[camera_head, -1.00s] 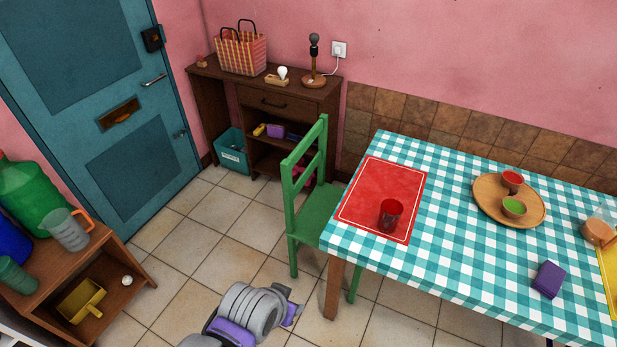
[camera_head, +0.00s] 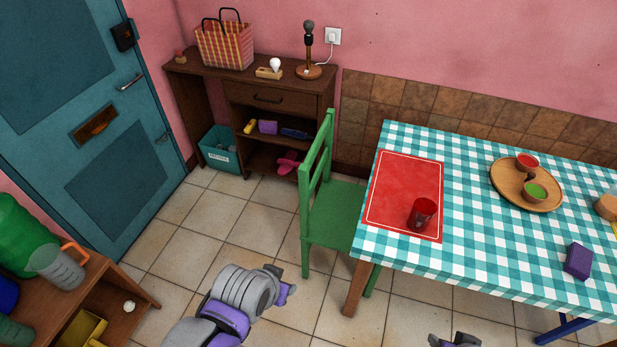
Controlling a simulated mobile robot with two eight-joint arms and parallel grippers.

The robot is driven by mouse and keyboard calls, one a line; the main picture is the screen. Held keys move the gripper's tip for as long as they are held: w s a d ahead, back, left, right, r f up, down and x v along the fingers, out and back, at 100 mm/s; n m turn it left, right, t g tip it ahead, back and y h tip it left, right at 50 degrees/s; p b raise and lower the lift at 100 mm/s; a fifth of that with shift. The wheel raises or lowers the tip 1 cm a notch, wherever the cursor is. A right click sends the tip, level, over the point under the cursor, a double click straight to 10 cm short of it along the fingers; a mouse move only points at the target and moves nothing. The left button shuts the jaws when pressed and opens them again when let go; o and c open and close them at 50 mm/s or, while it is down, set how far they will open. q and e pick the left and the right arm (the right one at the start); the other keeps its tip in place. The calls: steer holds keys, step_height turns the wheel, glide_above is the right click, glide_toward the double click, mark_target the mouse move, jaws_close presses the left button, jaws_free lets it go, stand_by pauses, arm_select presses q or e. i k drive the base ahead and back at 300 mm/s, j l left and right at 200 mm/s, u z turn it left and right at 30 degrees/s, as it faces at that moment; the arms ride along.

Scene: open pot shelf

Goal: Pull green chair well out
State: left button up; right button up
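The green chair (camera_head: 318,190) stands at the left end of the table, its slatted back to the left. Its seat (camera_head: 338,214) reaches partly under the tabletop, which hides the seat's right side. My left gripper (camera_head: 286,283) is in front of the chair and to its left, over the floor, empty and apart from it, with its fingers spread. My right gripper (camera_head: 452,342) just shows at the bottom edge, in front of the table. Its two dark fingertips are apart with nothing seen between them; the rest is out of view.
The table (camera_head: 466,215) has a checked cloth, red mat, red cup (camera_head: 422,213), wooden tray (camera_head: 500,187) and purple block (camera_head: 578,261). A dark shelf desk (camera_head: 270,98) stands behind the chair. Tiled floor (camera_head: 215,228) is clear left of it. A low shelf (camera_head: 125,283) stands bottom left.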

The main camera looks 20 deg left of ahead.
mark_target(333, 220)
steer(key=j+z, duration=0.2)
steer(key=j, duration=1)
steer(key=j+z, duration=0.2)
steer(key=j, duration=1)
steer(key=i+j+z, duration=0.1)
steer(key=i, duration=0.7)
